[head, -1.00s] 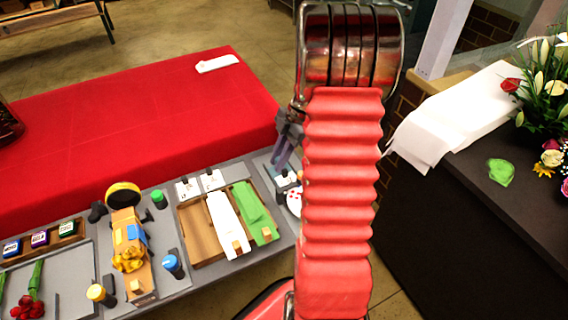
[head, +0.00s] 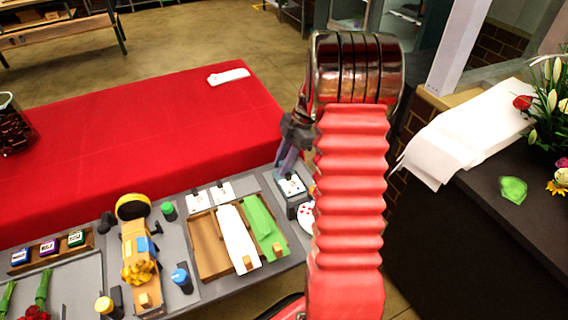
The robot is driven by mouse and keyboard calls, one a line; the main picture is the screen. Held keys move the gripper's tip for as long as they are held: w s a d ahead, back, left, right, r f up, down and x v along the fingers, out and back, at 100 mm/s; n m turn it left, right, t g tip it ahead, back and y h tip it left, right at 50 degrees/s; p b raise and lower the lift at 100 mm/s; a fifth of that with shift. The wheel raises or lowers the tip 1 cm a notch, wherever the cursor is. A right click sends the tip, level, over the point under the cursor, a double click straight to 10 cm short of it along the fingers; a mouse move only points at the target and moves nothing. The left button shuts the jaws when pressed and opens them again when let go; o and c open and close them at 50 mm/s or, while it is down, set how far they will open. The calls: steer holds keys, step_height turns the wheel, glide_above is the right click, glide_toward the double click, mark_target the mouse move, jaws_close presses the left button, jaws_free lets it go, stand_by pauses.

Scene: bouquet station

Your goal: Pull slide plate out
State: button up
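I cannot tell for sure which part is the slide plate. The yellow-orange device (head: 133,240) on the grey station has a narrow plate with a small wooden block (head: 145,299) at its near end. A wooden tray (head: 208,248) holds a white strip (head: 236,238) and a green strip (head: 262,225), each with a small wooden block at its near end. My gripper (head: 286,167) points down at the station's far right, beside or above a small stand with a card (head: 291,186). Its fingertips are small and partly hidden, so its opening is unclear.
A red-covered table (head: 130,130) lies behind the station, mostly bare, with a white folded item (head: 228,76). A dark counter (head: 470,225) with flowers stands right.

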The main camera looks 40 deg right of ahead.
steer(key=shift+d+r, duration=0.1)
steer(key=shift+r, duration=0.05)
steer(key=v, duration=1.3)
steer(key=shift+r, duration=0.2)
stand_by(0.3)
step_height(320, 180, down, 4)
steer(key=s+m+h, duration=0.1)
steer(key=s+m, duration=0.1)
steer(key=m, duration=0.7)
steer(key=s+a+r+m+t+h, duration=0.1)
steer(key=s+a, duration=0.4)
steer(key=a, duration=0.5)
steer(key=s+a+r+m+t+h, duration=0.1)
steer(key=s+a+r+m+t, duration=0.1)
steer(key=s+a+r, duration=0.4)
steer(key=s+a+r+m+t+h, duration=0.1)
steer(key=s+a+r+m, duration=0.2)
steer(key=a, duration=1.1)
steer(key=shift+s+a+r+m+t, duration=0.25)
steer(key=shift+s+a+m+t, duration=0.05)
steer(key=shift+s, duration=0.95)
